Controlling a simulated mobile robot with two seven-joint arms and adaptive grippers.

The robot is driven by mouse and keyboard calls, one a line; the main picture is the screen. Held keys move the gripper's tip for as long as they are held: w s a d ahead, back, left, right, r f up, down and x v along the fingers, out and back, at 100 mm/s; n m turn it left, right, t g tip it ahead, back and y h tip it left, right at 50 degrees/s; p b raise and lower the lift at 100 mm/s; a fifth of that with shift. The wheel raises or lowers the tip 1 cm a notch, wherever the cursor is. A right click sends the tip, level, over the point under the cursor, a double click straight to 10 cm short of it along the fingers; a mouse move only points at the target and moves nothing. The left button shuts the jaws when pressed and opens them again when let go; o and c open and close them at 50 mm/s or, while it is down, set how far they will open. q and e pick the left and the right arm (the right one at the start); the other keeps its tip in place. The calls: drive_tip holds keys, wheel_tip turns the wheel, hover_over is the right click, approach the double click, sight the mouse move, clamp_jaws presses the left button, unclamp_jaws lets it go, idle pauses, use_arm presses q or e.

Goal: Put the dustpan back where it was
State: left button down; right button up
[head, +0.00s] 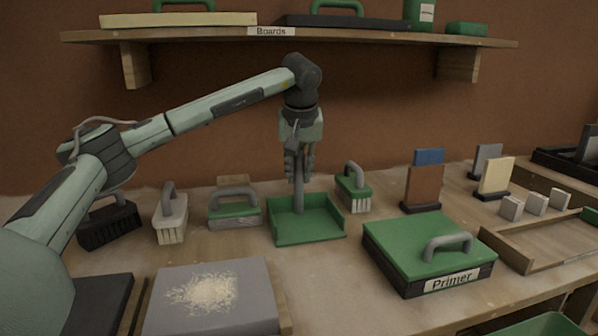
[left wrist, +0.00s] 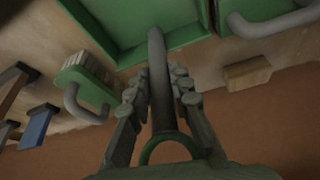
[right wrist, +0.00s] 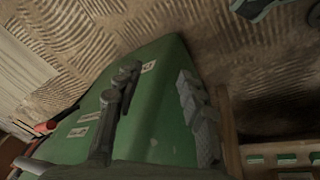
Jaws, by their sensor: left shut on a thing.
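The green dustpan (head: 306,232) is at the back of the bench, between a green flat brush on its left and a green-topped brush on its right. Its grey handle points up. My left gripper (head: 299,176) comes down from above and is shut on this handle. In the left wrist view the handle (left wrist: 158,45) runs between the two fingers, with the green pan (left wrist: 125,22) beyond. The pan looks level, at or close to the bench top; I cannot tell whether it touches. My right gripper (right wrist: 160,98) shows only in its own wrist view, open and with nothing between its fingers.
Pale debris (head: 208,290) lies on a grey board (head: 255,310) at the front. A green-lidded Primer box (head: 405,245) stands right of the dustpan. Brushes (head: 171,222) line the back left. A wall shelf (head: 220,36) runs above my left arm.

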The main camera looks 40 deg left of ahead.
use_arm(q)
drive_tip(key=shift+f, duration=0.1)
drive_tip(key=c, duration=1.4)
unclamp_jaws()
drive_tip(key=v, duration=1.2)
